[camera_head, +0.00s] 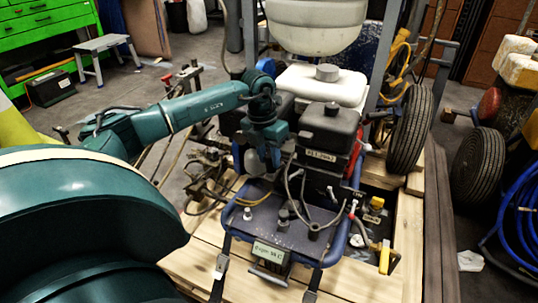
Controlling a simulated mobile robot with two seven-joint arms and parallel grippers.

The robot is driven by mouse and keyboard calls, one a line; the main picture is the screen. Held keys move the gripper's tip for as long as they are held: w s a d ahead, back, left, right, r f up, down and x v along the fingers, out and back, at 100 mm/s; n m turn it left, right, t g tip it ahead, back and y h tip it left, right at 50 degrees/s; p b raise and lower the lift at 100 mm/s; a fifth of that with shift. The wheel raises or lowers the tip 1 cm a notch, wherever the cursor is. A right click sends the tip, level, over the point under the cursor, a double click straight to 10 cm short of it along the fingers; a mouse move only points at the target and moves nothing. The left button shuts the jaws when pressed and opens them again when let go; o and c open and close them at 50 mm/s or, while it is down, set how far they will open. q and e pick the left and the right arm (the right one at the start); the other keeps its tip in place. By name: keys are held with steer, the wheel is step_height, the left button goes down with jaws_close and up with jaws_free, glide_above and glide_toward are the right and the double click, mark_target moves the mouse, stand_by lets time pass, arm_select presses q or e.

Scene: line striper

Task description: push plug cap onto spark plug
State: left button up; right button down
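My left arm reaches in from the left. Its gripper (264,158) points down beside the engine (326,140) of the line striper, above the rear of the front deck. The fingertips are small and dark here, so I cannot tell whether they are open or shut, or hold anything. A dark cable (291,182) loops down at the engine's front, just right of the gripper. I cannot make out the plug cap or the spark plug for certain. My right gripper is not in view.
The striper stands on a wooden pallet (354,272). Its front deck (262,226) carries small upright fittings and a blue tube frame. A white tank (322,84) and a black wheel (410,130) are behind. Blue hose (520,215) lies at right. Hoses and valves crowd the left side.

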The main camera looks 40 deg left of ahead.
arm_select(q)
jaws_close()
steer(key=shift+r+p, duration=0.8)
steer(key=shift+p, duration=0.05)
steer(key=shift+s+a+r+p, duration=0.1)
steer(key=shift+a+r+p, duration=0.05)
steer(key=shift+r+p, duration=0.85)
steer(key=shift+s+a+r+p, duration=0.1)
steer(key=shift+r+p, duration=0.8)
steer(key=shift+r, duration=0.15)
